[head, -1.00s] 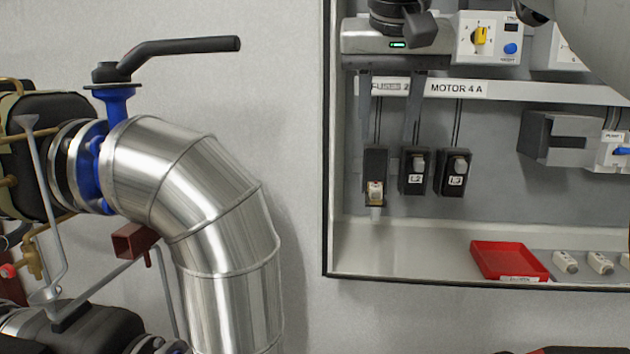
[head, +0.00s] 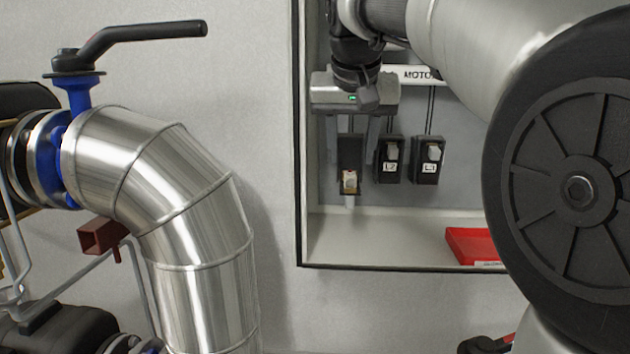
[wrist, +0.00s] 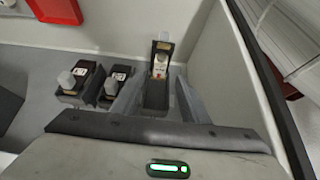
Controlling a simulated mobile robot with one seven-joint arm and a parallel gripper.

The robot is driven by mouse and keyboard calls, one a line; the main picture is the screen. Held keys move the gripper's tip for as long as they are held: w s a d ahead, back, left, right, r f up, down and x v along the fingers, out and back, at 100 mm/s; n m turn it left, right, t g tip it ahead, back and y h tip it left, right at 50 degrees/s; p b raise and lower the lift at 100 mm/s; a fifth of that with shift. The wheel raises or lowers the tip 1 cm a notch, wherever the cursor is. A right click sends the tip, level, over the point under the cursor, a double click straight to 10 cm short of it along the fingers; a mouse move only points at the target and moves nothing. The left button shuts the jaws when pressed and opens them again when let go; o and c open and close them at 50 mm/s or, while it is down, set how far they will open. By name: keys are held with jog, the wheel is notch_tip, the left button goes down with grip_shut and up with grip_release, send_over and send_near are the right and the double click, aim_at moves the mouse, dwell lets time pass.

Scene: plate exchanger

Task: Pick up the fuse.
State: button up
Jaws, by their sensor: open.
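The fuse (head: 349,182) is a small pale piece in the lower end of the opened leftmost black fuse holder (head: 350,150). In the wrist view the fuse (wrist: 160,64) shows beyond the fingers, in the raised end of its holder (wrist: 156,94). My gripper (head: 352,146) points down, open and empty, with its fingers around the upper part of that holder and the fuse below the tips. In the wrist view my gripper (wrist: 157,88) has one finger on each side of the holder. I cannot tell whether the fingers touch it.
Two closed holders, L2 (head: 389,160) and L3 (head: 428,160), stand close to the right. The cabinet's left wall (head: 301,150) is close on the left. A red tray (head: 470,245) lies on the cabinet floor. My arm hides the cabinet's right part.

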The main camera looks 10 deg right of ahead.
aim_at(350, 174)
jog(key=x, duration=0.5)
grip_shut()
